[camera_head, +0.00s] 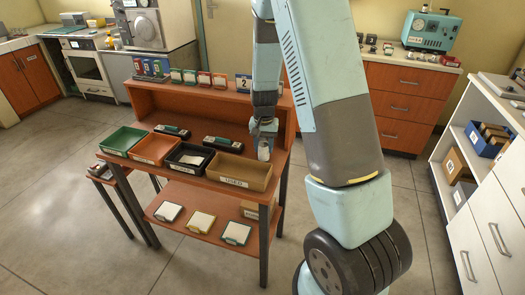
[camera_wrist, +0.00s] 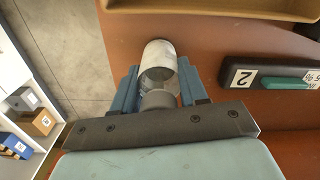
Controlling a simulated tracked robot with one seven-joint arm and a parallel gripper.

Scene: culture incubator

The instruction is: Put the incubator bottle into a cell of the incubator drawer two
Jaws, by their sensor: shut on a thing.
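The bottle (camera_head: 264,153) is small, whitish and clear. It stands out below my gripper (camera_head: 263,134) near the right end of the brown desk. In the wrist view the bottle (camera_wrist: 159,62) sits between the two blue fingers of my gripper (camera_wrist: 158,88), which is shut on it. Whether the bottle touches the desk top, I cannot tell. A black unit with a green strip and a "2" label (camera_wrist: 242,77) lies right of the bottle in the wrist view. It appears to be the black unit (camera_head: 223,144) on the desk. Open drawer cells are not clearly visible.
Green (camera_head: 122,140), orange (camera_head: 154,148), black (camera_head: 190,158) and brown (camera_head: 238,171) trays line the desk's front. Another black unit (camera_head: 172,131) lies behind them. Coloured items stand on the raised back shelf (camera_head: 212,94). A white shelf unit (camera_head: 478,165) is at right.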

